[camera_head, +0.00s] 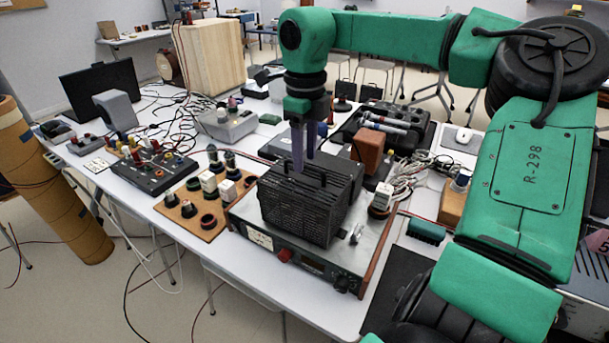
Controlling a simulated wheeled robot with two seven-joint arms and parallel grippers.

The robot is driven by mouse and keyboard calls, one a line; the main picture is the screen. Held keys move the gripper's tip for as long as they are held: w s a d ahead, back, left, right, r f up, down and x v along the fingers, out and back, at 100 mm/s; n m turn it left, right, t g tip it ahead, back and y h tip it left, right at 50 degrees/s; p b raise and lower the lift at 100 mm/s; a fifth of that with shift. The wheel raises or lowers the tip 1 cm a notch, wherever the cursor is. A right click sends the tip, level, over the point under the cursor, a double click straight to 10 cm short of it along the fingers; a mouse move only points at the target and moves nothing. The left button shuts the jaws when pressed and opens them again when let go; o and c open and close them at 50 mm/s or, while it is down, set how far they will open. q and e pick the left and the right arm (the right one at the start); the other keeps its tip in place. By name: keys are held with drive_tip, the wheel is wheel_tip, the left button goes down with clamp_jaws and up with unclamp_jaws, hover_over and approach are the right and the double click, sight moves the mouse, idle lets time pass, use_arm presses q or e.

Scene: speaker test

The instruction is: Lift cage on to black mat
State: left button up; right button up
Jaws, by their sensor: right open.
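The black slatted cage (300,213) stands upright on top of a silver bench instrument (275,247) in the middle of the table. A black mat (392,288) lies flat at the table's front right, right of the instrument and partly hidden by my right arm. My right gripper (304,168) points straight down at the cage's top, its two bluish fingers open and a small gap apart. The fingertips are at or just behind the cage's upper edge; I cannot tell whether they touch it. My left gripper is out of view.
A wooden board with knobs (205,207) lies close left of the instrument. A reddish-brown block (368,148) and a bundle of white cables (405,176) stand close behind and right of the cage. A green connector (426,230) lies behind the mat.

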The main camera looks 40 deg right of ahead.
sight(305, 166)
wheel_tip(305, 166, down, 3)
drive_tip(key=shift+f, duration=0.15)
clamp_jaws()
idle(1.3)
